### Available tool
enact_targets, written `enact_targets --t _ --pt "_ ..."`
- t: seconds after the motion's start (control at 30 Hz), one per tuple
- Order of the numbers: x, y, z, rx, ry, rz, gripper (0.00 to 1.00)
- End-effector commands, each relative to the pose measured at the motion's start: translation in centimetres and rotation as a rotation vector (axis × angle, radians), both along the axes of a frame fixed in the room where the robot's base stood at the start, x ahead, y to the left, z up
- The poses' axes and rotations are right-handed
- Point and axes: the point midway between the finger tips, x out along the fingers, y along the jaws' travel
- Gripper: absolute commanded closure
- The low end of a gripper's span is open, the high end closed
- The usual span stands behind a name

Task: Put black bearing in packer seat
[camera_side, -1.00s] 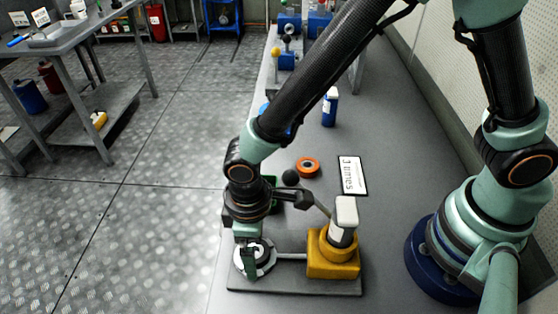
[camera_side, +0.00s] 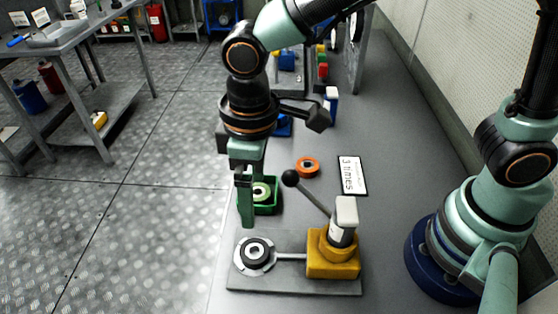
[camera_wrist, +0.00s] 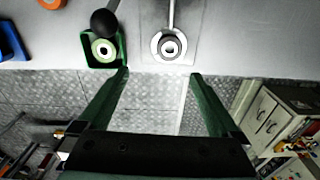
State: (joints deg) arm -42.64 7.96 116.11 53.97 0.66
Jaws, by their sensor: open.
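The black bearing (camera_side: 256,251) lies flat in the round pale packer seat (camera_side: 240,264) at the left end of the grey base plate. In the wrist view the bearing (camera_wrist: 170,46) sits in the middle of the seat (camera_wrist: 156,48). My gripper (camera_side: 247,222) is raised above and behind the seat, pointing down, apart from the bearing. In the wrist view my gripper (camera_wrist: 160,74) has its two green fingers wide apart with nothing between them.
The yellow packer block (camera_side: 333,262) carries a white-topped post and a lever with a black knob (camera_side: 290,178). A green bin (camera_side: 272,208) holds a pale green ring. An orange ring (camera_side: 307,167) and a "3 times" card (camera_side: 352,174) lie on the bench.

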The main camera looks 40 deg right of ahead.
Motion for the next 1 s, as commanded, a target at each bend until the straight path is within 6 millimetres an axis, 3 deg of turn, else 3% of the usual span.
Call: enact_targets --t 0.23,0.4,0.53,0.73,1.0 --pt "3.3 -9.8 5.3 0.098 -0.143 -0.276 0.02" --pt "3.3 -16.9 7.9 0.143 -0.264 -0.473 0.02" --pt "2.5 -21.2 9.0 0.161 -0.349 -0.598 0.02" --pt "1.4 -24.7 9.7 0.166 -0.426 -0.705 0.02" --pt "1.2 -25.2 9.7 0.167 -0.437 -0.721 0.02"
